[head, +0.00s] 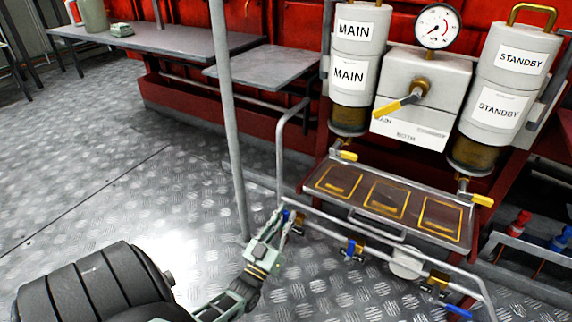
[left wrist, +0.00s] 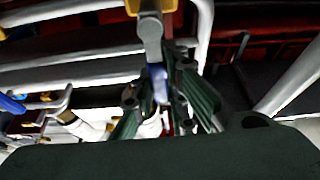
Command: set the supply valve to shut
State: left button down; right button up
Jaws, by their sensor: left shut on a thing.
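My left gripper (head: 281,228) is low in the head view, at the left end of the pipe rail under the filter housing. It is shut on a small valve handle with a blue grip (left wrist: 158,84), which shows between the fingers in the left wrist view. The handle's grey stem runs up to a yellow-brown valve body (left wrist: 150,6). The fingers hide part of the handle, and I read no supply label on it. My right gripper is not in view.
A middle valve with a blue handle (head: 351,246) and a right-hand valve with a blue lever (head: 459,311) sit on the same rail. A drip tray (head: 332,206) is above them. A grey post (head: 228,120) stands left of my gripper. The floor (head: 90,180) at left is clear.

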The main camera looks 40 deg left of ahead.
pick_arm(q)
jog(key=c, duration=1.8)
grip_release()
jog(key=shift+f, duration=0.1)
jog(key=shift+o, duration=0.4)
jog(key=shift+s, duration=0.1)
jog(key=v, duration=1.2)
